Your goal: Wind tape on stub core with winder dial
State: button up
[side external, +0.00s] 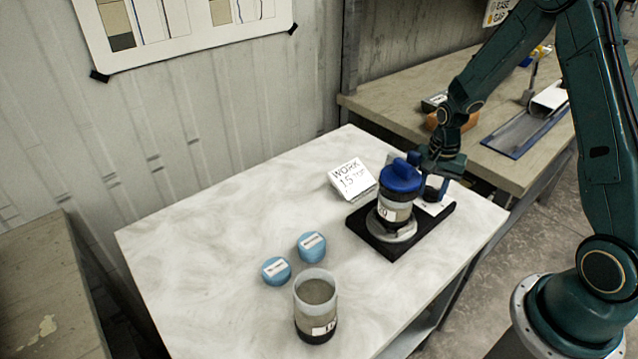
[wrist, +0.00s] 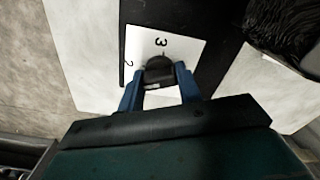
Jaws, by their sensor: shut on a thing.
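The winder (side external: 369,235) is a black base on the white worktop, with a pale round turntable. A core (side external: 397,211) with a white label and dark bands stands upright on it, under a blue cap-like top (side external: 400,174). The winder dial knob (wrist: 159,69) is black and sits on a white card (wrist: 190,48) marked 2 and 3 in the wrist view. My gripper (wrist: 160,87) has its blue fingers shut on the dial knob, one on each side. In the side view my gripper (side external: 438,180) is just right of the core, partly hiding the dial.
A second, open core (side external: 315,292) of grey material stands at the front of the worktop (side external: 210,240). Two blue caps (side external: 311,246) (side external: 276,270) lie beside it. The worktop's left side is clear.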

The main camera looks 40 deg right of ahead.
aim_at(433, 188)
dwell(0.4)
jog(key=o, duration=1)
jog(key=shift+r, duration=0.15)
notch_tip(433, 188, up, 14)
jog(key=shift+f, duration=0.25)
jog(key=c, duration=0.5)
jog(key=shift+o, duration=0.2)
jog(key=n, duration=0.6)
jog(key=r+n, duration=0.1)
jog(key=n, duration=1.1)
jog(key=shift+r, duration=0.15)
